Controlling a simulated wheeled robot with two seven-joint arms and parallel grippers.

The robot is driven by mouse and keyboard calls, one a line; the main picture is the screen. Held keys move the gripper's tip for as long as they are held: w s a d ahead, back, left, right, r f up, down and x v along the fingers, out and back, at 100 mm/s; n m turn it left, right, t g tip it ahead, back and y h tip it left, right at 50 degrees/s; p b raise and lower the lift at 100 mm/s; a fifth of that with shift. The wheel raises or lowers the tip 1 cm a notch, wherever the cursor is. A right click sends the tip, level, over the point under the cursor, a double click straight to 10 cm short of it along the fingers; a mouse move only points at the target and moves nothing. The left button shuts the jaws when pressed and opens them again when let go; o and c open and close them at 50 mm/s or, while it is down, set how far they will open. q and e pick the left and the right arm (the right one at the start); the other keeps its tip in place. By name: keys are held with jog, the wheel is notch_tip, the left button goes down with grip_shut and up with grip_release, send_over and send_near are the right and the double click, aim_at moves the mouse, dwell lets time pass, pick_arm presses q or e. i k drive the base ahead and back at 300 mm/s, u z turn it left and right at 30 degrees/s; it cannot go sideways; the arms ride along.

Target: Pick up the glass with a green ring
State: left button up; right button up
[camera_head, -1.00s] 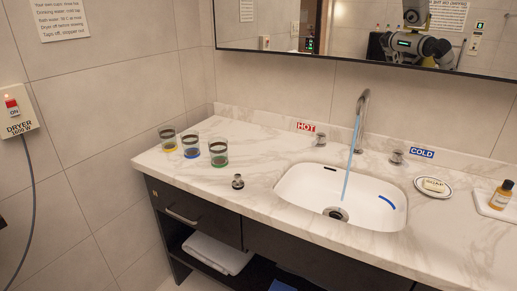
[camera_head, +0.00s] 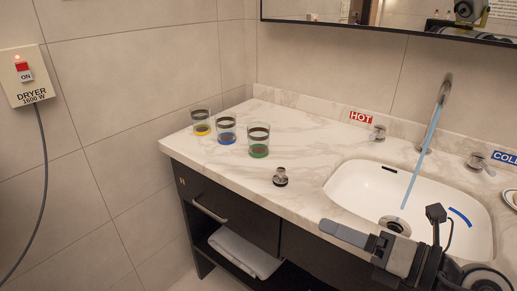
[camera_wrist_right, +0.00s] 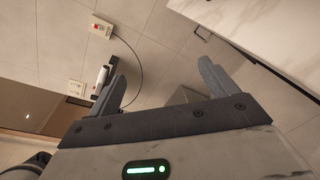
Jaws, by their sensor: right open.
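The glass with a green ring (camera_head: 258,141) stands upright on the marble counter in the head view. It is the rightmost and nearest of three clear glasses with dark upper bands. The blue-ringed glass (camera_head: 226,129) and the yellow-ringed glass (camera_head: 201,122) stand to its left. My right gripper (camera_head: 345,235) is at the counter's front edge by the sink, right of and nearer than the green-ringed glass, well apart from it. In the right wrist view my right gripper (camera_wrist_right: 160,75) is open and empty, and no glass shows there. My left gripper is out of view.
A small metal stopper (camera_head: 280,178) stands on the counter between the green-ringed glass and the sink (camera_head: 350,185). Water runs from the faucet (camera_head: 443,92). A dryer box (camera_head: 24,75) hangs on the left wall. A folded towel (camera_head: 245,250) lies below the counter.

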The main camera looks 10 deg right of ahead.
aim_at(259, 140)
jog(key=i, duration=1)
